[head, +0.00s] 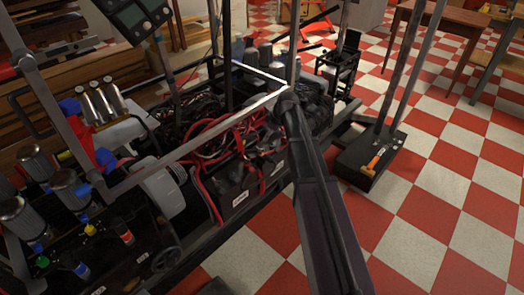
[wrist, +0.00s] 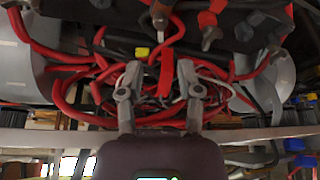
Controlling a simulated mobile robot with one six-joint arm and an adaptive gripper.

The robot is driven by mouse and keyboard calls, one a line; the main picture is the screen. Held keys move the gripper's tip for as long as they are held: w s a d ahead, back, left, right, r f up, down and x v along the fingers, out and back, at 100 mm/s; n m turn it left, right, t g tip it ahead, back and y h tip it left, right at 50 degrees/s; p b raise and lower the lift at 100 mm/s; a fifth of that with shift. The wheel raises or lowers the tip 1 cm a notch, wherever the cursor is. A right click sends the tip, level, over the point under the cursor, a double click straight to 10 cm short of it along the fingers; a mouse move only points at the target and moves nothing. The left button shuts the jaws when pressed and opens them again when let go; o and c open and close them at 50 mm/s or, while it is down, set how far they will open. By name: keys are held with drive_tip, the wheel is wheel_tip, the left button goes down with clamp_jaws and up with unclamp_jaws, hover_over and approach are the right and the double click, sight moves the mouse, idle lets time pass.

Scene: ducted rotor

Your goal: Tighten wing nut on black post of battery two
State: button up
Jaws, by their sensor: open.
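Black batteries (head: 238,196) with white labels sit in the frame in the head view, with red cables along them. I cannot tell which is battery two. In the wrist view a dark battery (wrist: 125,17) spans the top edge. Grey metal pieces that look like wing nuts or terminals show on it, one near the top middle (wrist: 160,15) and one to its right (wrist: 210,32). Which sits on the black post is unclear. My gripper (wrist: 160,78) is open and empty, its two fingers apart below the battery edge in the picture, over red cables. In the head view its fingers are hard to make out.
A tangle of red and black cables (wrist: 75,95) lies around my fingers. A pale frame bar (head: 180,152) crosses above the batteries in the head view. Metal canisters (head: 30,162) stand at left.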

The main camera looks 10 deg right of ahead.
sight(260, 150)
drive_tip(key=shift+b+x, duration=3.4)
drive_tip(key=shift+x, duration=0.6)
clamp_jaws()
drive_tip(key=shift+w+d, duration=0.1)
